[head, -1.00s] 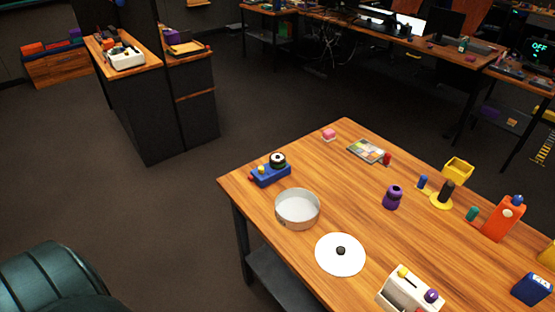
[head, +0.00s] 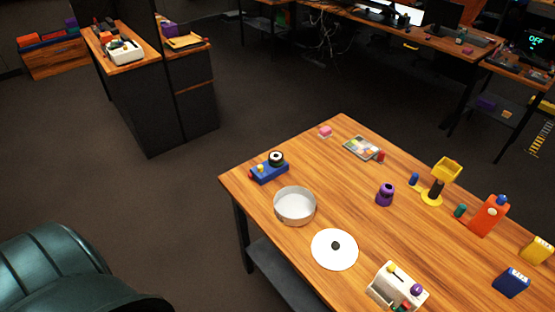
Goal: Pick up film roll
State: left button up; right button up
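I cannot tell for sure which object is the film roll. Several small cylinders stand on the wooden table (head: 300,255): a red one (head: 380,156) beside a flat multicoloured item (head: 361,148), a blue one (head: 413,179) left of a yellow stand (head: 431,198), and a teal one (head: 461,210) left of an orange bottle-like object (head: 488,216). They are too small to identify. Neither of my grippers shows in the head view.
A round metal pan (head: 295,206), a white disc with a black knob (head: 335,249), a purple object (head: 385,195) and a white toaster-like box (head: 398,288) are on the table. A dark green rounded shape (head: 75,270) fills the lower left. Dark floor (head: 180,210) lies left of the table.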

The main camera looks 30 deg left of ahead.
aim_at(276, 163)
jog(key=j+z, duration=0.15)
jog(key=z, duration=0.25)
jog(key=j+z, duration=0.1)
jog(key=z, duration=0.3)
jog(key=k+j+z, duration=0.25)
jog(key=j, duration=0.2)
jog(key=k+j+z, duration=0.15)
jog(key=j+z, duration=0.15)
jog(key=j, duration=0.2)
jog(key=k+j+z, duration=0.25)
jog(key=j, duration=0.15)
jog(key=k+j, duration=0.35)
jog(key=j, duration=0.15)
jog(key=k+j, duration=0.35)
jog(key=j, duration=0.15)
jog(key=k+j+z, duration=0.1)
jog(key=k+j, duration=0.25)
jog(key=j, duration=0.15)
